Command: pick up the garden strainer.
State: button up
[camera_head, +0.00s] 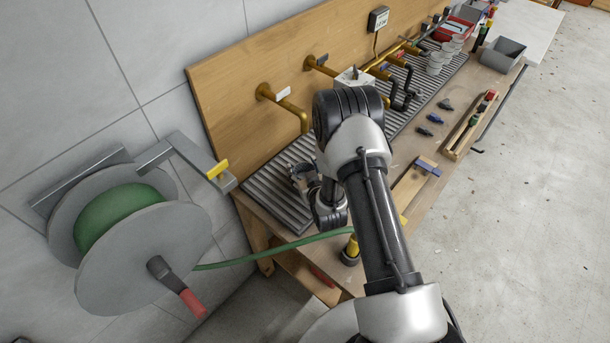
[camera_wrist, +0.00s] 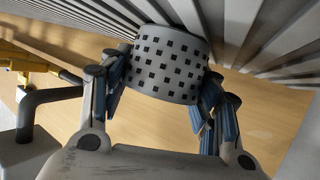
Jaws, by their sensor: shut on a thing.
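The garden strainer (camera_wrist: 170,65) is a grey cylinder with rows of square holes, seen in the wrist view. My gripper (camera_wrist: 161,88) has one blue-padded finger on each side of it and is shut on it. The strainer is close to the slatted grey rack (camera_wrist: 258,30); whether it touches the slats I cannot tell. In the head view my gripper (camera_head: 304,178) is over the near end of the rack (camera_head: 262,187), partly hidden by my arm. The strainer is hard to make out there.
Brass taps (camera_head: 291,103) stick out from the wooden backboard (camera_head: 235,78) above the rack. A hose reel (camera_head: 150,250) hangs at the left, its green hose (camera_head: 265,253) running to the bench. Small tools (camera_head: 435,118) and a grey bin (camera_head: 503,54) are farther along.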

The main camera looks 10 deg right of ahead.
aim_at(304, 177)
jog(key=shift+r, duration=0.1)
jog(key=shift+c, duration=0.5)
jog(key=shift+r+p, duration=1.45)
jog(key=shift+r, duration=1)
